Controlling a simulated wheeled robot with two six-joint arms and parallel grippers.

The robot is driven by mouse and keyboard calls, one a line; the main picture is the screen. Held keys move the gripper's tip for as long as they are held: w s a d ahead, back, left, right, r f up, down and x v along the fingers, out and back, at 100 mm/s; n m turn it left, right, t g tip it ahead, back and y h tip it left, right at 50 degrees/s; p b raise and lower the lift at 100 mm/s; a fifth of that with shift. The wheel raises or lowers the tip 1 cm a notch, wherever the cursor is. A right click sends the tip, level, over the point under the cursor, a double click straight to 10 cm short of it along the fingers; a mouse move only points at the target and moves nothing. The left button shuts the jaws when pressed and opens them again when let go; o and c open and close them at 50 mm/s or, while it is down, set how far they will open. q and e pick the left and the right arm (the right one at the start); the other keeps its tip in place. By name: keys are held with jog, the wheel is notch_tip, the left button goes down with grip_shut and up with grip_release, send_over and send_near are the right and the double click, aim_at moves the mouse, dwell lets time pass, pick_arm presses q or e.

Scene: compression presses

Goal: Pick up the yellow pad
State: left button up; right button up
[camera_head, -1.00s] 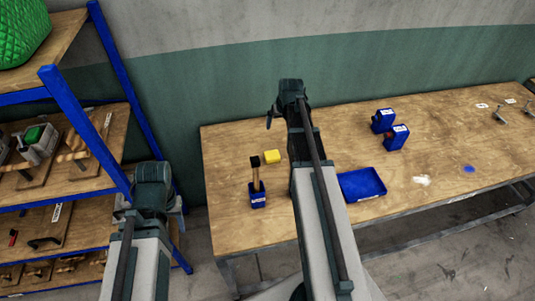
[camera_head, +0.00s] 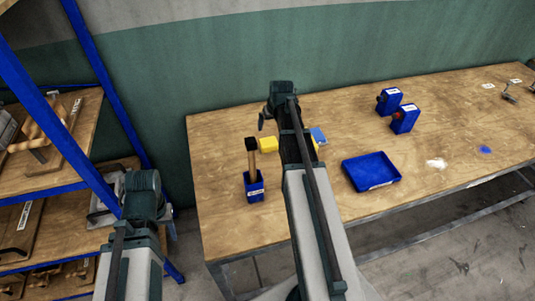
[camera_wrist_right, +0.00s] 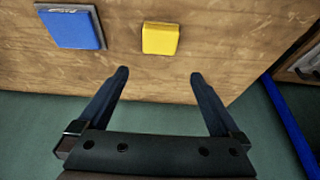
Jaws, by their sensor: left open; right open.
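The yellow pad (camera_head: 268,145) lies flat on the wooden table, left of my right arm in the head view. In the right wrist view the yellow pad (camera_wrist_right: 160,38) lies beyond the fingertips, roughly centred between them and apart from them. My right gripper (camera_wrist_right: 158,76) is open and empty; in the head view most of it is hidden by its own arm. My left gripper (camera_head: 142,192) is at the left near the shelf, away from the pad; its fingers are mostly hidden.
A blue pad (camera_wrist_right: 72,28) lies near the yellow pad. A hammer (camera_head: 252,160) stands in a blue holder (camera_head: 255,188). A blue tray (camera_head: 371,172) and two blue blocks (camera_head: 404,119) are right of my arm. A blue-framed shelf (camera_head: 97,95) stands at the left.

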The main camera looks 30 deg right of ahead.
aim_at(269, 142)
pick_arm(q)
notch_tip(269, 142, down, 2)
jog(key=shift+f+b, duration=0.2)
jog(key=shift+b, duration=0.4)
pick_arm(e)
notch_tip(269, 142, down, 2)
jog(key=shift+f, duration=0.25)
jog(key=b+x, duration=1.3)
jog(key=x, duration=0.1)
jog(key=shift+d, duration=0.1)
pick_arm(q)
notch_tip(269, 142, down, 13)
jog(key=shift+r, duration=0.15)
pick_arm(e)
jog(key=shift+r, duration=0.15)
jog(key=shift+c, duration=0.3)
jog(key=c, duration=0.9)
